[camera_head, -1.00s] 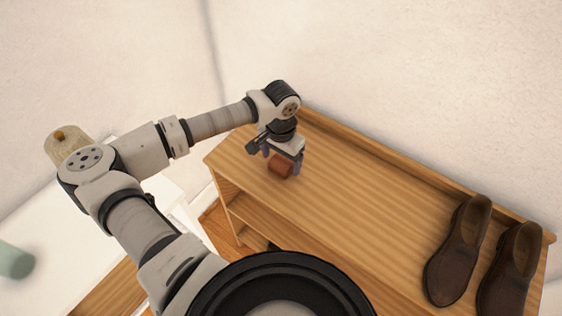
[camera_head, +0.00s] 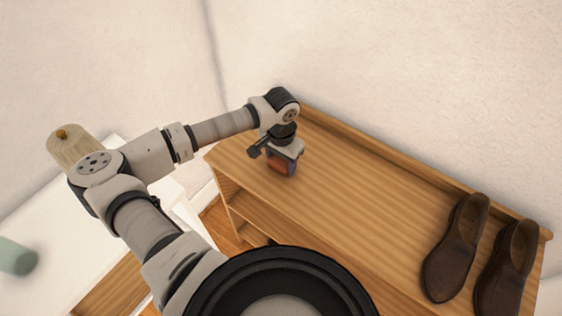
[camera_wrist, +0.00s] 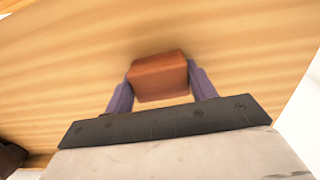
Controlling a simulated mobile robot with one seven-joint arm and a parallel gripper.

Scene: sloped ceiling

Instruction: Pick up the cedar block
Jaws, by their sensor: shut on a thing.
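The cedar block (camera_head: 281,168) is a small reddish-brown block at the left part of the wooden shelf top. My gripper (camera_head: 282,164) points down over it with its purple fingers on either side. In the wrist view the block (camera_wrist: 159,76) sits between the two fingers of my gripper (camera_wrist: 161,84), which are shut on it. The block's underside is hidden, so I cannot tell whether it still touches the shelf top.
The wooden shelf unit (camera_head: 370,195) has a raised back edge along the wall. A pair of dark brown shoes (camera_head: 455,250) stands at its right end. The middle of the top is clear. A pale green cylinder (camera_head: 16,257) lies at the far left.

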